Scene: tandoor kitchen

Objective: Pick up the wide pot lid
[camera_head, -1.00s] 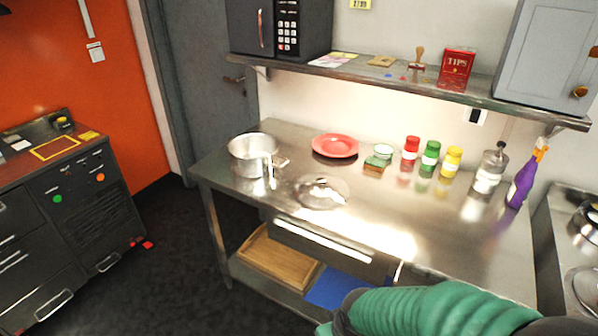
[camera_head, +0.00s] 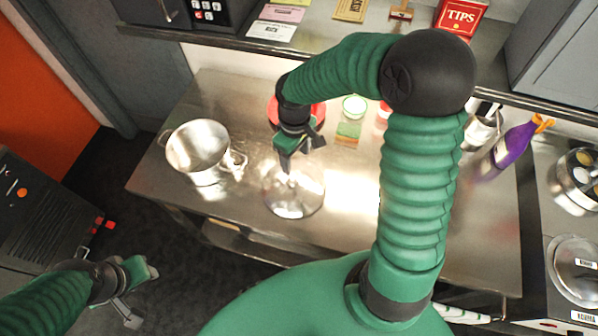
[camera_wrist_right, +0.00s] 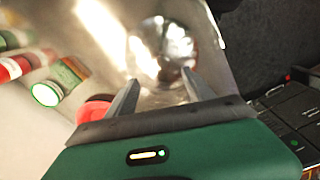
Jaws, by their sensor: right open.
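The wide pot lid (camera_head: 293,196) is shiny and domed, and lies on the steel counter in the head view, right of the silver pot (camera_head: 198,148). My right gripper (camera_head: 289,164) hangs over the lid's far part, pointing down, and hides some of it. In the right wrist view the lid (camera_wrist_right: 165,40) shows blurred and bright beyond the two spread fingers (camera_wrist_right: 163,92), with nothing between them. My left gripper (camera_head: 128,290) is low at the left, away from the counter; its finger gap is unclear.
A red plate (camera_head: 274,108) lies behind my right gripper. The shelf (camera_head: 330,62) overhangs the counter's back. Bare counter (camera_head: 345,190) lies right of the lid.

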